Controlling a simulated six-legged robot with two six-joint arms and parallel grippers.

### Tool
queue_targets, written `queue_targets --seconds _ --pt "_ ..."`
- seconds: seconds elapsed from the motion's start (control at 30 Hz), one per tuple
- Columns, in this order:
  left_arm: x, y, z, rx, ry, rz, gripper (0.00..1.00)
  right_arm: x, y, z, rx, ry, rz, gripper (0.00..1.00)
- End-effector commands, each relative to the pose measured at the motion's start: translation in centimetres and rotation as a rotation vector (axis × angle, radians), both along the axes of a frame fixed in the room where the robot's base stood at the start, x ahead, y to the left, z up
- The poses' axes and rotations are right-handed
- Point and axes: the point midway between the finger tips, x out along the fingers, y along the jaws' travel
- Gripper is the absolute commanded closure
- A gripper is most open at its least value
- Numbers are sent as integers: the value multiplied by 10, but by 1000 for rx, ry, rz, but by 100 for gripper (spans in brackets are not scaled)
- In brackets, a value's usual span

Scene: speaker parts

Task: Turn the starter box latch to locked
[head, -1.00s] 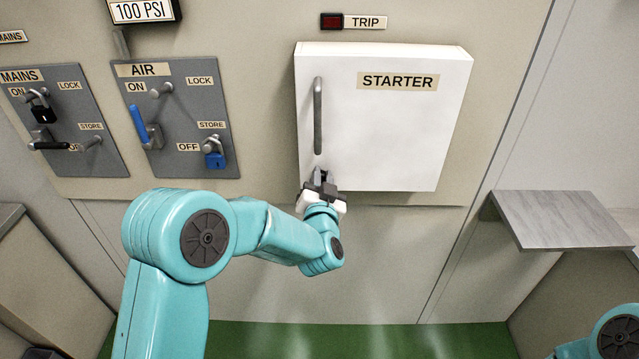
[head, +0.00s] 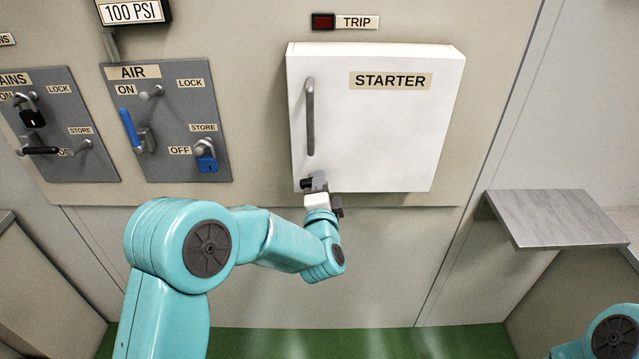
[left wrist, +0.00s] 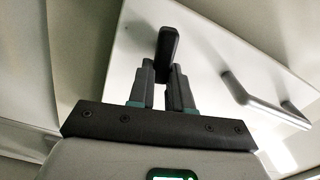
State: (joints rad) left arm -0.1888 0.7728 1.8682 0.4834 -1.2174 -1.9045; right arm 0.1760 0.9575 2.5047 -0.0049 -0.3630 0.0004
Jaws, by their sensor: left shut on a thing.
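The white starter box (head: 375,135) is on the wall, its door shut and a grey vertical handle (head: 310,117) on its left side. The dark latch (left wrist: 167,45) is at the box's lower left corner; in the head view it is mostly hidden by my gripper. My left gripper (head: 314,184) is at that corner. In the left wrist view my left gripper (left wrist: 168,75) has its two fingers shut around the latch's near end, with the far end sticking out past the fingertips. My right gripper is out of view.
The AIR panel (head: 180,105) with a blue lever and blue padlock, and the MAINS panel (head: 85,115), are to the left. A grey shelf (head: 550,217) juts out at the right. The wall below the box is clear.

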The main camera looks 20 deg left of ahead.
Motion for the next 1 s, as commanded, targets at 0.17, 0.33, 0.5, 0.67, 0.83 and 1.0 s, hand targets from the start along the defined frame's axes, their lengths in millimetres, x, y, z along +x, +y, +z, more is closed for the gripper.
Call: queue_targets --seconds 0.17,0.33,0.5,0.67,0.83,1.0 --pt "0 -2 -1 110 29 -3 100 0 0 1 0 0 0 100" --pt "0 -2 -3 182 50 -4 100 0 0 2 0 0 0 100" --pt "0 -2 -4 222 62 -5 100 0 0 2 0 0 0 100" --pt "0 -2 -5 237 66 -5 100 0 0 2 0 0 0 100" --pt "0 -2 -5 239 67 -5 100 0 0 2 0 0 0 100" --pt "0 -2 -5 239 68 -5 100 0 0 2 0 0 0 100"
